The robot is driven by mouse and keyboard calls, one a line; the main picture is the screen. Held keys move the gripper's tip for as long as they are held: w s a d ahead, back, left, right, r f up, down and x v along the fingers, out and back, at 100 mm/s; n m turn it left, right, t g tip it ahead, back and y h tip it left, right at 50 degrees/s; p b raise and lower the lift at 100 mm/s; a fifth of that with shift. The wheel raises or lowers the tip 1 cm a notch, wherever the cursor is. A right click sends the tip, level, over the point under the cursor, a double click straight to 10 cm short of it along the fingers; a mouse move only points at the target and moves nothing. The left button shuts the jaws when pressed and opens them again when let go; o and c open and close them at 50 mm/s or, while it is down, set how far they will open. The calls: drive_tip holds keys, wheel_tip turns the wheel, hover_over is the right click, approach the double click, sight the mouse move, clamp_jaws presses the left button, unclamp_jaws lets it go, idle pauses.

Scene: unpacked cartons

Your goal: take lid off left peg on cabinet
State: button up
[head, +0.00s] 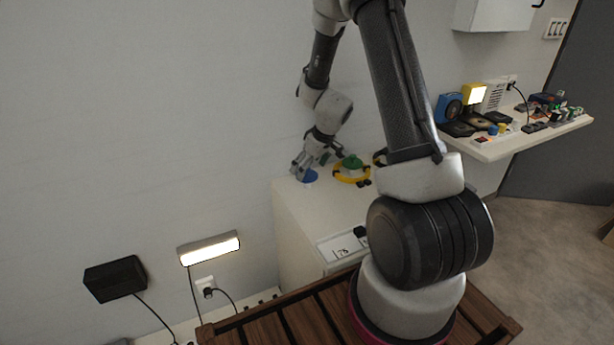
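The white cabinet (300,225) stands against the wall, below my arm. My gripper (299,174) points down over the left part of the cabinet's top. A small blue round piece (311,177) shows right beside the fingertips. It may be the lid, but I cannot tell whether the fingers touch it. No peg shows clearly there. To the right on the cabinet top are a yellow ring (340,179) and a green knobbed piece (351,161) within it. The finger gap is too small to judge.
My arm hides the cabinet's right side. A wall shelf (510,146) at the right holds many small items, including a blue speaker-like box (449,107). A lit lamp (208,248) and a black box (115,279) are on the wall at lower left. A wooden slatted surface (290,325) lies in front.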

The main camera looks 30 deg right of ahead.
drive_tip(key=shift+x, duration=1.05)
drive_tip(key=shift+c, duration=0.5)
drive_tip(key=c, duration=0.8)
drive_tip(key=shift+o, duration=0.2)
